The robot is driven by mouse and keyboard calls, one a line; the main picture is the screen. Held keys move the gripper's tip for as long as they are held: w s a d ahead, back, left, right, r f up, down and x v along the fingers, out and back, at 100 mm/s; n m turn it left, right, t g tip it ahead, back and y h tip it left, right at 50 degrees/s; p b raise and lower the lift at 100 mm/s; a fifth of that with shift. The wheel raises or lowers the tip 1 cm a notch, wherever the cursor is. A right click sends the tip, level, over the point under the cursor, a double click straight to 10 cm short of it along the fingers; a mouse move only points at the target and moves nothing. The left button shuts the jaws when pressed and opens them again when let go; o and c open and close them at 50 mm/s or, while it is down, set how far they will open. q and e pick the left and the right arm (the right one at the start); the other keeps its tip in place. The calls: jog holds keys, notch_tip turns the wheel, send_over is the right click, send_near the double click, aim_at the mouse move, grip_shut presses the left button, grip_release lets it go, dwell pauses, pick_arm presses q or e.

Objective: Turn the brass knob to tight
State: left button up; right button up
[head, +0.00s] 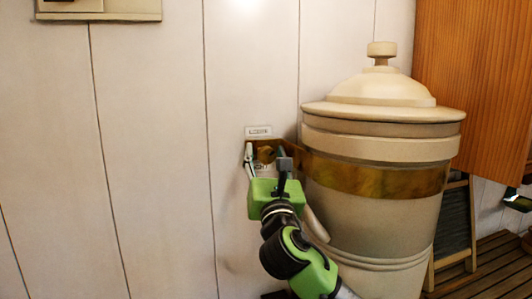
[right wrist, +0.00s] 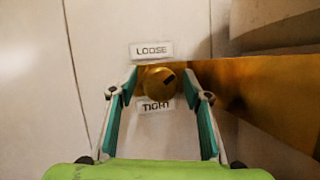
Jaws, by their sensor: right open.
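The round brass knob (right wrist: 158,82) is on the wall side of a brass strap in the right wrist view. A dark mark on its face lies toward the upper right. A "LOOSE" label (right wrist: 151,50) is above it and a "TIGHT" label (right wrist: 156,106) below. My right gripper (right wrist: 161,74) is open, one finger on each side of the knob, with a gap visible on at least the right side; contact on the left is unclear. In the head view my right gripper (head: 266,160) covers most of the knob's area, below the "LOOSE" label (head: 258,131). My left gripper is out of view.
A large cream lidded urn (head: 380,130) stands just right of the gripper, with a brass strap (head: 375,178) around it reaching the wall. A wooden cabinet (head: 475,80) and a slatted surface (head: 490,265) are at the right.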

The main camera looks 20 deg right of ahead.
jog(key=c, duration=1.1)
